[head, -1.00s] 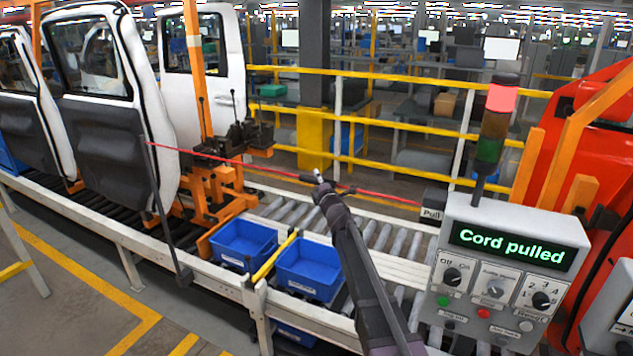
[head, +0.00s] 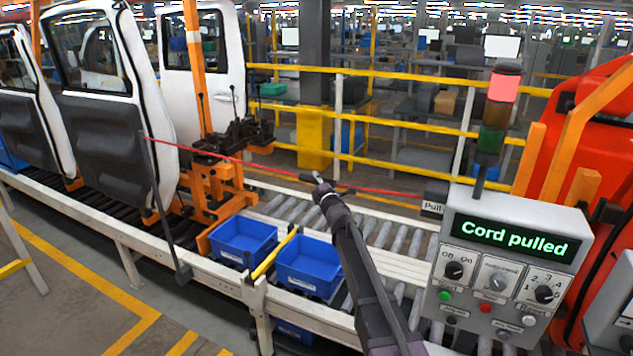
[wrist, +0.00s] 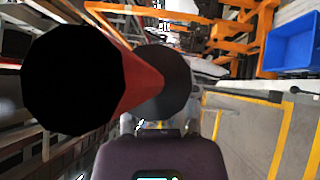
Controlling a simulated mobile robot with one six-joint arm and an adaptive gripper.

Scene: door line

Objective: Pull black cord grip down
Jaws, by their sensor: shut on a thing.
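A red cord (head: 240,160) runs across the head view from beside the car door to a dark box marked "Pull" (head: 433,198). It dips slightly at my gripper (head: 320,186), which is shut on the black cord grip (head: 310,177). My fingers hide much of the grip. In the wrist view, the dark grip (wrist: 172,85) lies close above my gripper, with a red tapered part and a large black round end at the left. The control box (head: 510,260) shows "Cord pulled" in green, and the red lamp on its stack light (head: 503,88) is lit.
White car doors (head: 105,100) and an orange fixture (head: 215,190) are at the left. A yellow railing (head: 400,120) runs behind the conveyor.

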